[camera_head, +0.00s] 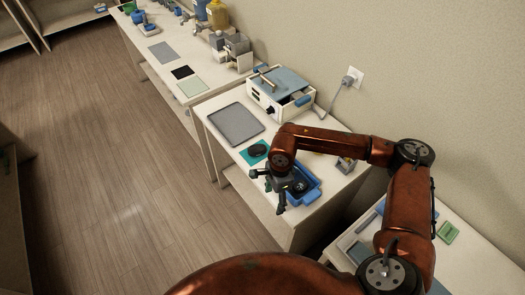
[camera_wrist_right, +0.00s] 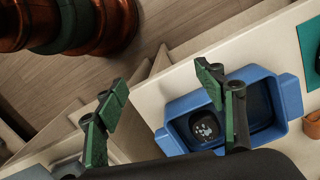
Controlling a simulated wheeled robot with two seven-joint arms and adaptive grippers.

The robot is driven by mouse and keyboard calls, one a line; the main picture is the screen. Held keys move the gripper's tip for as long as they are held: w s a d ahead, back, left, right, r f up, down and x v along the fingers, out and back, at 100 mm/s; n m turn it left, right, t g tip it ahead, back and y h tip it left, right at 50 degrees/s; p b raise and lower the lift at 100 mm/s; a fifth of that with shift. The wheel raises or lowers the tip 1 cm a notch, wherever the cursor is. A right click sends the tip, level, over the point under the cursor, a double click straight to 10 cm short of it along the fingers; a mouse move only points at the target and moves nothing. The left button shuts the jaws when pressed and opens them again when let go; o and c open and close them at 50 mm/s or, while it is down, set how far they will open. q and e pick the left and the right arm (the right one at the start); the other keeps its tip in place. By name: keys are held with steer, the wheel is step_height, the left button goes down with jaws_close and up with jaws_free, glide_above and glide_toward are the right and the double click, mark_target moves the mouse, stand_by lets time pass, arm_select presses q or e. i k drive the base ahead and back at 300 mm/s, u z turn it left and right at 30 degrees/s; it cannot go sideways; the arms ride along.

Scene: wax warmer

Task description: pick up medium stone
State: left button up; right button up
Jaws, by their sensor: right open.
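A dark round stone (camera_head: 299,187) lies in a blue tray (camera_head: 316,195) near the table's right end. In the right wrist view the stone (camera_wrist_right: 207,126) shows a pale mark on top, inside the blue tray (camera_wrist_right: 293,98). Another dark stone (camera_head: 257,150) sits on a teal mat (camera_head: 246,156) farther back. Which of them is the medium stone I cannot tell. My right gripper (camera_head: 268,190) is open and empty, above and beside the blue tray's left side. In the wrist view one finger overlaps the tray and the other is off to the left.
A grey tray (camera_head: 236,122) lies left of the teal mat. A white warmer box (camera_head: 280,92) stands behind, its cord running to a wall socket (camera_head: 351,79). Another table (camera_head: 165,50) with bottles and mats is at the back left. The floor (camera_head: 100,150) at left is clear.

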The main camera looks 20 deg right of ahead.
mark_target(254, 150)
steer(key=i, duration=1)
